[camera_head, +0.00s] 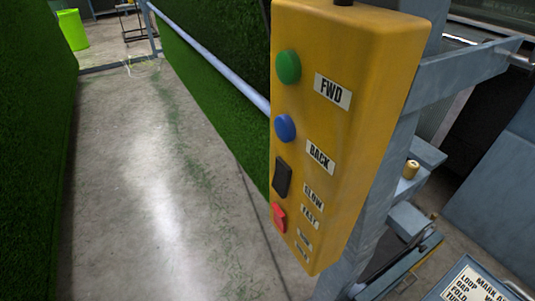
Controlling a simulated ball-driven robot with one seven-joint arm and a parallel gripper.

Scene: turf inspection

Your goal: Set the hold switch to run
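A yellow control box (338,110) hangs at the centre right, fixed to a grey metal post. The red switch (279,217) is lowest on its face, beside two small labels (303,243) whose words are too small to read for certain. I take it for the hold switch; its position is hard to tell. Above it are a black rocker switch (283,177) beside SLOW and FAST labels, a blue button (285,127) beside BACK, and a green button (288,66) beside FWD. My gripper is not in view.
Green turf (207,80) hangs behind a grey rail (215,60), with more turf at the left edge. The concrete floor (150,170) between is open, with grass scraps. A lime bin (72,30) stands far back. A printed board (475,284) and grey metal frame are right.

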